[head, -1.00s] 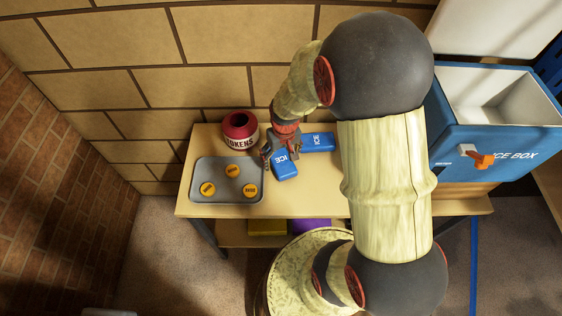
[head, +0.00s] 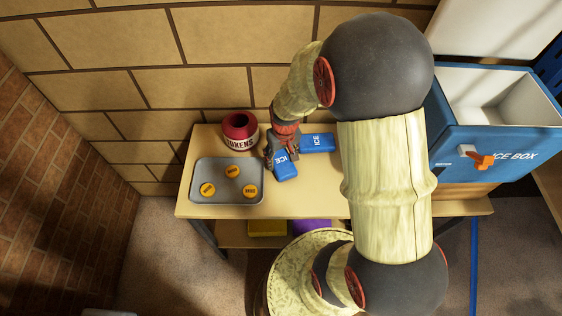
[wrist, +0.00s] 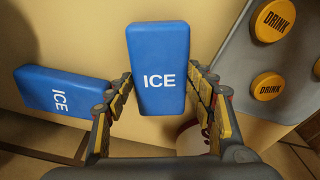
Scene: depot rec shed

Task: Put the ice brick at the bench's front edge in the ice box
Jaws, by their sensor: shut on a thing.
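The ice brick nearer the bench's front edge (head: 286,171) is blue with white ICE lettering. It sits between the fingers of my gripper (head: 279,158). The wrist view shows that brick (wrist: 158,45) with the fingers of my gripper (wrist: 160,84) shut on its two sides. I cannot tell if it is clear of the bench top (head: 300,205). The ice box (head: 465,135) is blue with a pale inside, an orange latch and its lid up. It stands at the right, partly behind my arm.
A second ice brick (head: 318,142) lies behind the held one, close by. A grey tray (head: 222,165) with orange drink tokens lies at left. A red TOKENS pot (head: 239,130) stands behind it, close to my gripper. The front of the bench is bare.

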